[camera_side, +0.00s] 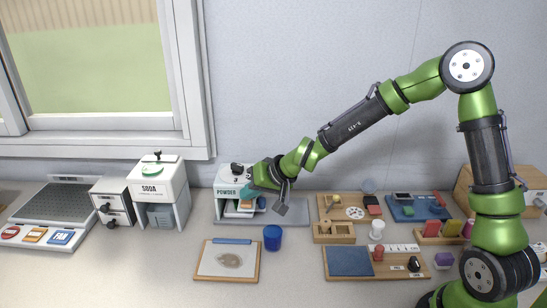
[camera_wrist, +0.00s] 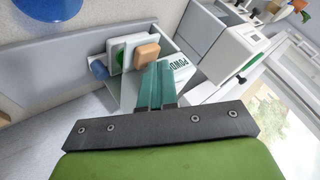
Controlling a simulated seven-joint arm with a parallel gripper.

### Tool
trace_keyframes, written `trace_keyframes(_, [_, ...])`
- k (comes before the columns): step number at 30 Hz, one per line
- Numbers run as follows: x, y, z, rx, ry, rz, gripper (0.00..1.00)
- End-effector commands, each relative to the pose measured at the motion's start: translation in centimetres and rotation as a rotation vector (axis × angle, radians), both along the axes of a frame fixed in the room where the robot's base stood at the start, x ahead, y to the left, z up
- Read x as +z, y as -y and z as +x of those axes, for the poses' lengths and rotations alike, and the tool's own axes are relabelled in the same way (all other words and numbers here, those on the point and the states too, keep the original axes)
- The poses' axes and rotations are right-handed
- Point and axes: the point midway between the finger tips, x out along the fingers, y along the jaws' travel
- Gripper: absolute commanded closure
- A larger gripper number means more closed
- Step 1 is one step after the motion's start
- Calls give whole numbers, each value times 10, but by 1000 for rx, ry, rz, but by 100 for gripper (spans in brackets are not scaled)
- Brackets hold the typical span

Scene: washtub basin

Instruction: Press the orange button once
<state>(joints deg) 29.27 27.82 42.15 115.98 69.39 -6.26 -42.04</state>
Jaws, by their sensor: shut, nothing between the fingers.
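An orange button-like block (camera_wrist: 147,53) with a pale base shows in the wrist view, in the open bay of the white POWDER box (camera_wrist: 186,62), beside green and blue pieces. In the side view the POWDER box (camera_side: 233,184) stands against the wall, and the colored pieces in its bay are small and partly hidden. A flat orange label-like button (camera_side: 35,235) also sits between red and blue ones on the far-left panel. My gripper (camera_wrist: 158,68) is shut and empty, its teal fingers pointing at the box near the orange block. I cannot tell whether they touch.
The white SODA box (camera_side: 160,190) stands left of the POWDER box. A blue cup (camera_side: 272,237) and a clipboard (camera_side: 228,260) lie in front. Several trays with small items fill the right side. The front left counter is clear.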

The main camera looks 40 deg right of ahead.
Motion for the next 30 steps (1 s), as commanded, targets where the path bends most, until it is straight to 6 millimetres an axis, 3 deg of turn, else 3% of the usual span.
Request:
trace_keyframes(16, [-2, -1, -1, 3, -5, -4, 100])
trace_keyframes(30, [17, -1, 0, 0, -2, 1, 100])
